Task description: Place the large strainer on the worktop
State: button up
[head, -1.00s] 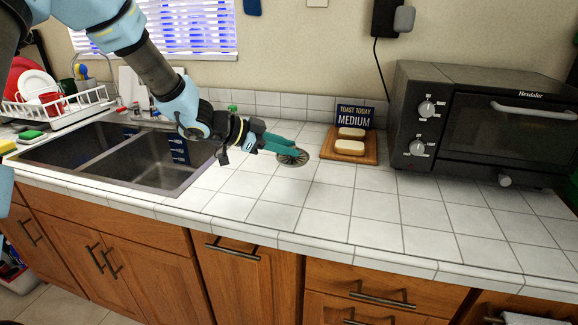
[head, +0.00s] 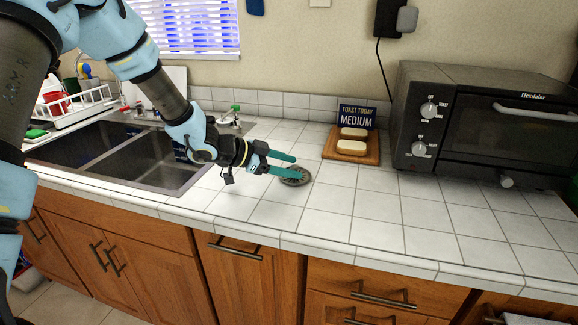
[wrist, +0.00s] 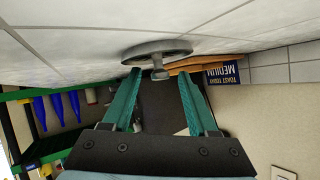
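The large strainer (head: 296,182) is a dark grey, round, flat disc lying on the white tiled worktop (head: 330,205), between the sink and the toast board. In the wrist view, which is upside down, the strainer (wrist: 140,50) lies flat on the tiles with a short knob standing off its middle. My gripper (head: 297,166) has two teal fingers spread apart, with nothing held between them. In the head view the lower finger partly covers the strainer. In the wrist view the strainer and knob lie just beyond my gripper's fingertips (wrist: 160,72). Whether a finger touches it I cannot tell.
A double sink (head: 140,155) is at the left, with a white dish rack (head: 85,108) behind it. A wooden board (head: 350,153) with bread-like pieces and a blue sign stands behind the strainer. A black toaster oven (head: 490,125) is at right. The front tiles are clear.

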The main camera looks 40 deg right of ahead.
jog(key=b+v, duration=0.1)
jog(key=v, duration=1.1)
jog(key=shift+b, duration=0.3)
